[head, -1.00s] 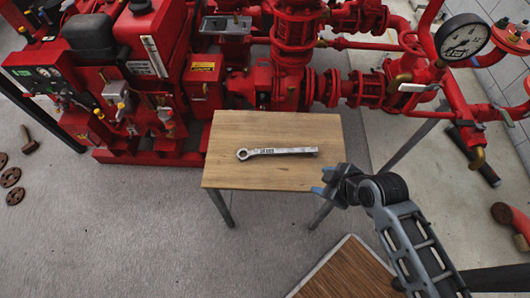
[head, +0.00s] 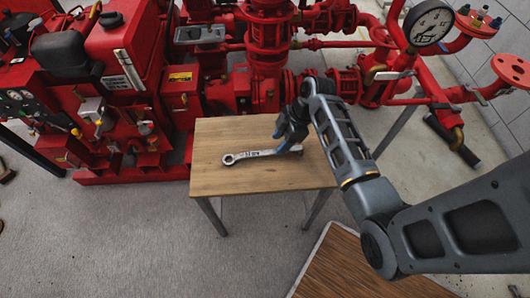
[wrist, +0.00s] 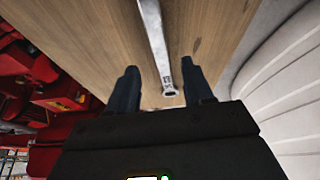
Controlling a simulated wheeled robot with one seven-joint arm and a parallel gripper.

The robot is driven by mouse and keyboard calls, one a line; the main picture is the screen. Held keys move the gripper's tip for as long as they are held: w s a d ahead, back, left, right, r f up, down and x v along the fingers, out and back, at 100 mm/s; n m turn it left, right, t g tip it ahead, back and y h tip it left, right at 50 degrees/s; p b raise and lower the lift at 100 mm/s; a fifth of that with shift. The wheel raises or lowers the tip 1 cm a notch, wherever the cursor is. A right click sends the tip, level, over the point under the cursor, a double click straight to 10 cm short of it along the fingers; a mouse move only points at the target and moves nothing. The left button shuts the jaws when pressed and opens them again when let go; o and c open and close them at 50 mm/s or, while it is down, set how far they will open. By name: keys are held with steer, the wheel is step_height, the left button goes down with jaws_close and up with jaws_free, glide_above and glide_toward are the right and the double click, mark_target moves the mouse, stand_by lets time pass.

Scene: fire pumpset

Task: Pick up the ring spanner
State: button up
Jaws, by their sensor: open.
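The ring spanner (head: 250,156) is a silver-grey tool lying flat on a small wooden table (head: 215,180). Its ring end points left in the head view and its other end lies under my gripper. My gripper (head: 279,136) is over the right part of the spanner. In the wrist view the spanner's handle (wrist: 157,45) runs down between the two dark fingers of my gripper (wrist: 160,82), which are apart and open. The handle's end lies between them, nearer the right finger. I cannot tell the height of the fingers above the table. The ring end is out of the wrist view.
Red pump machinery (head: 130,90) stands right behind the table and to its left. A pressure gauge (head: 428,24) and red pipes are at the back right. A brown wooden top (head: 345,262) is at the front. Grey floor (head: 130,235) is clear at front left.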

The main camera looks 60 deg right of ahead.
mark_target(273, 151)
steer(key=shift+x, duration=2.4)
steer(key=shift+a+r, duration=0.1)
steer(key=shift+a, duration=0.05)
steer(key=shift+c, duration=0.4)
jaws_close()
